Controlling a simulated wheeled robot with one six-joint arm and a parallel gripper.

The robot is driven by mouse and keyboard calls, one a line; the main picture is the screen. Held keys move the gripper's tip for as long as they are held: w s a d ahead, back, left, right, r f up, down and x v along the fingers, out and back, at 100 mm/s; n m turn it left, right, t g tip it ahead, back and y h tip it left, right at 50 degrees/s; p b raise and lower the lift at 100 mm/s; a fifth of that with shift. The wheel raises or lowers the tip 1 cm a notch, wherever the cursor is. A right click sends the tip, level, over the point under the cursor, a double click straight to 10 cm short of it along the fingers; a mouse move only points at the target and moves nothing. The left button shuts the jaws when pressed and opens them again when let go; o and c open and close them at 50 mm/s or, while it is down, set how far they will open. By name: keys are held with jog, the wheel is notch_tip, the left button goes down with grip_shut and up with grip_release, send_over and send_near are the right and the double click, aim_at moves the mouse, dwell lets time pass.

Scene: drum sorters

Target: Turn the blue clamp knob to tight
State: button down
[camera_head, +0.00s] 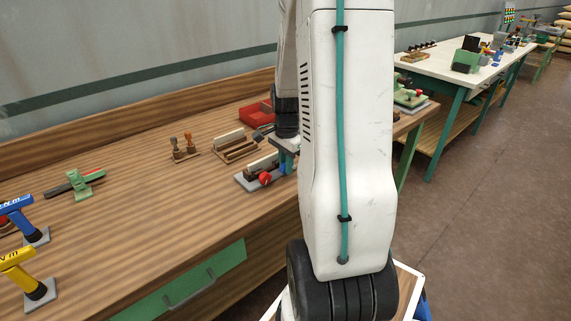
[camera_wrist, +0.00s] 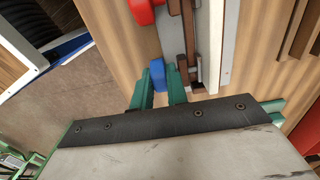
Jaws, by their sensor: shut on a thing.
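The blue clamp knob (camera_wrist: 157,74) shows in the wrist view between the two green fingers of my gripper (camera_wrist: 160,86). My gripper is shut on it. In the head view the blue knob (camera_head: 283,169) shows as a small patch below my gripper (camera_head: 287,158), at the right end of a clamp fixture on a grey plate (camera_head: 243,181). A red knob (camera_head: 264,178) sits to its left on the same fixture; it also shows at the top of the wrist view (camera_wrist: 140,11). The knob's angle and any tight mark cannot be made out. My arm hides what lies right of the fixture.
The fixture stands on a wooden bench (camera_head: 130,215). Behind it are a wooden block holder (camera_head: 236,147), two small stamp-like pieces (camera_head: 184,148) and a red bin (camera_head: 256,113). Blue (camera_head: 20,215) and yellow (camera_head: 22,268) tools stand at left. The bench's middle front is clear.

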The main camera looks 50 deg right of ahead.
jog(key=shift+d, duration=0.1)
jog(key=y, duration=0.1)
jog(key=t+y, duration=0.1)
jog(key=y, duration=0.1)
jog(key=shift+d, duration=0.3)
jog(key=shift+d+f+t+y, duration=0.1)
jog(key=shift+t+y, duration=0.1)
jog(key=shift+y, duration=0.75)
jog(key=shift+d+f+t+y, duration=0.1)
jog(key=shift+t+y, duration=0.1)
jog(key=shift+y, duration=0.75)
jog(key=shift+s, duration=0.1)
jog(key=c, duration=1.4)
grip_release()
jog(key=shift+r, duration=0.1)
jog(key=v, duration=0.7)
jog(key=shift+s+d+r, duration=0.1)
jog(key=shift+d+r, duration=0.05)
jog(key=shift+d, duration=0.15)
